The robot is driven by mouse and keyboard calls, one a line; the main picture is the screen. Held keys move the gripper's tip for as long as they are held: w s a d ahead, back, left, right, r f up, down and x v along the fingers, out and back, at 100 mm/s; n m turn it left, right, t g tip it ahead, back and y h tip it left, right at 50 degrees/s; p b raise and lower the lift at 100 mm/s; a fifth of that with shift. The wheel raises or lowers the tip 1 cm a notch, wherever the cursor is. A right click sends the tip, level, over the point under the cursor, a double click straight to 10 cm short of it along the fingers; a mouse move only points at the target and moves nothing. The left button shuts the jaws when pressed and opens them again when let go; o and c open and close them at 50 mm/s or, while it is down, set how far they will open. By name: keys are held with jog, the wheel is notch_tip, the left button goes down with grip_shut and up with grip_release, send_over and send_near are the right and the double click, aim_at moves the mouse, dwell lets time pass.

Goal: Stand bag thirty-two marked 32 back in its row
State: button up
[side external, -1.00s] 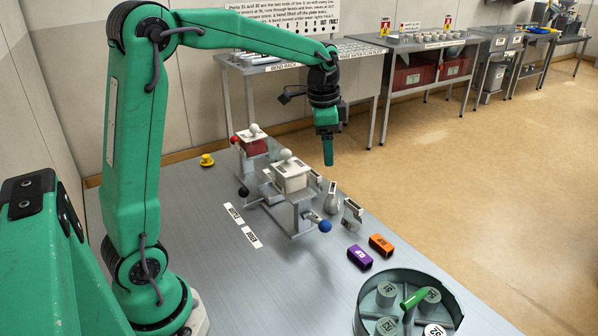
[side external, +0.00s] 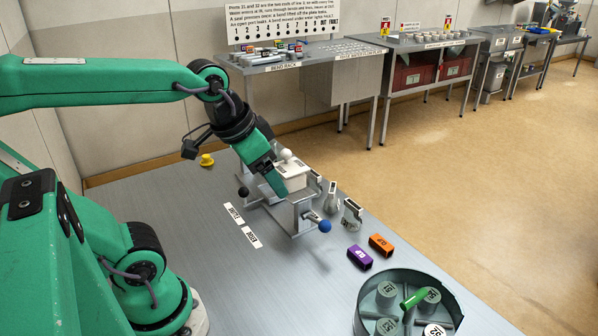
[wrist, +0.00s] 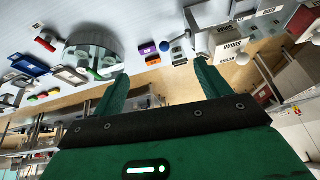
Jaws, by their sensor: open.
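I cannot read a 32 on any bag here. Several small grey and white bag-like pieces, one of them a grey piece (side external: 351,214), stand in a line beside the white box on the bench. Their marks are too small to read. My gripper (side external: 276,186) is tilted, its fingers in front of the white box (side external: 293,172) in the side view. In the wrist view my gripper (wrist: 158,88) has its two fingers wide apart with nothing between them. The red box behind is hidden by my arm.
A round dark tub (side external: 365,315) with numbered round pieces and a green rod (side external: 415,298) stands at the front right. Purple (side external: 359,257) and orange (side external: 381,245) blocks lie near it. A blue knob (side external: 325,226) sticks out beside the white box.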

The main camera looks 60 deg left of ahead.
jog(key=shift+s+d+f+n+t, duration=0.2)
jog(key=shift+s+f, duration=0.15)
jog(key=shift+s, duration=0.35)
jog(key=shift+s+d+f+n+t, duration=0.1)
jog(key=shift+s+f+n, duration=0.15)
jog(key=shift+s, duration=0.4)
dwell(0.3)
